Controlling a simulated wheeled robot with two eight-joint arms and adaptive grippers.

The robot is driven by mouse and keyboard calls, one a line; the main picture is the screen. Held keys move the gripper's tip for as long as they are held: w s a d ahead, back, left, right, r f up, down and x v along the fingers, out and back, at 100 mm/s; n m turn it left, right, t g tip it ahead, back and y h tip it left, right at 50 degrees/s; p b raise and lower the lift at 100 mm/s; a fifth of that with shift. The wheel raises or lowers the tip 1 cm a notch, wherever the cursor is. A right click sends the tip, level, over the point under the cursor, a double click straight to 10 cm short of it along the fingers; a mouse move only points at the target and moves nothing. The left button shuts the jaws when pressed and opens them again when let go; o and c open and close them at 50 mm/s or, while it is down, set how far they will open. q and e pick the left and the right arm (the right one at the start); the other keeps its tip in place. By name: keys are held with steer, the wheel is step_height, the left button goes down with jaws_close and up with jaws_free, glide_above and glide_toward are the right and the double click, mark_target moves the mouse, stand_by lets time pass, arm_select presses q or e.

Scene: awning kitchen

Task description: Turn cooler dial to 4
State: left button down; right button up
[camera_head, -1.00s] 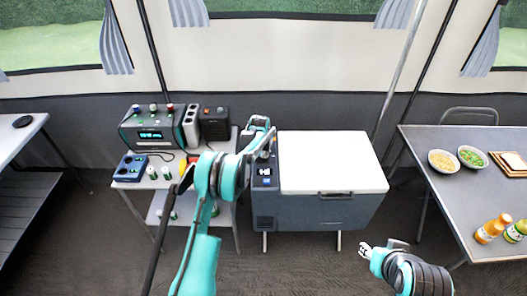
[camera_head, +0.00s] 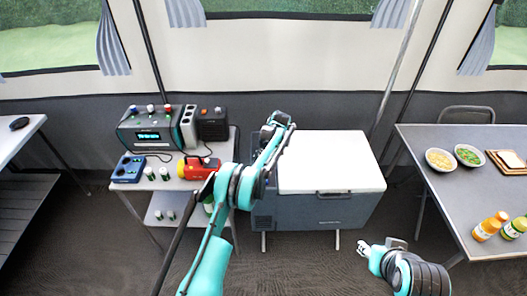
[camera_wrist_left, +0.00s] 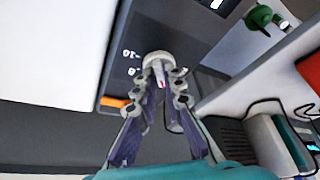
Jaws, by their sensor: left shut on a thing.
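The cooler (camera_head: 320,208) stands in the middle in the head view, grey with a closed white lid (camera_head: 331,160). Its dark control panel (camera_wrist_left: 125,35) fills the upper middle of the left wrist view, with white markings reading about -10 and 0. The pale grey dial (camera_wrist_left: 158,58) has a red pointer mark. My left gripper (camera_wrist_left: 162,84) is shut on the dial, a finger on each side. In the head view my left arm covers the panel and dial. My right gripper (camera_head: 364,248) hangs at the front right, away from the cooler; its fingers are too small to judge.
Left of the cooler, a small table holds a power station (camera_head: 148,130), a blue socket box (camera_head: 129,168) and a red and yellow flashlight (camera_head: 197,168). A dining table (camera_head: 440,200) with bowls and bottles stands right. The floor before the cooler is clear.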

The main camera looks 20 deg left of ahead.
arm_select(q)
steer(key=shift+n, duration=0.6)
steer(key=shift+d, duration=0.1)
steer(key=c, duration=1.6)
jaws_free()
steer(key=v, duration=1.2)
steer(key=shift+w, duration=0.25)
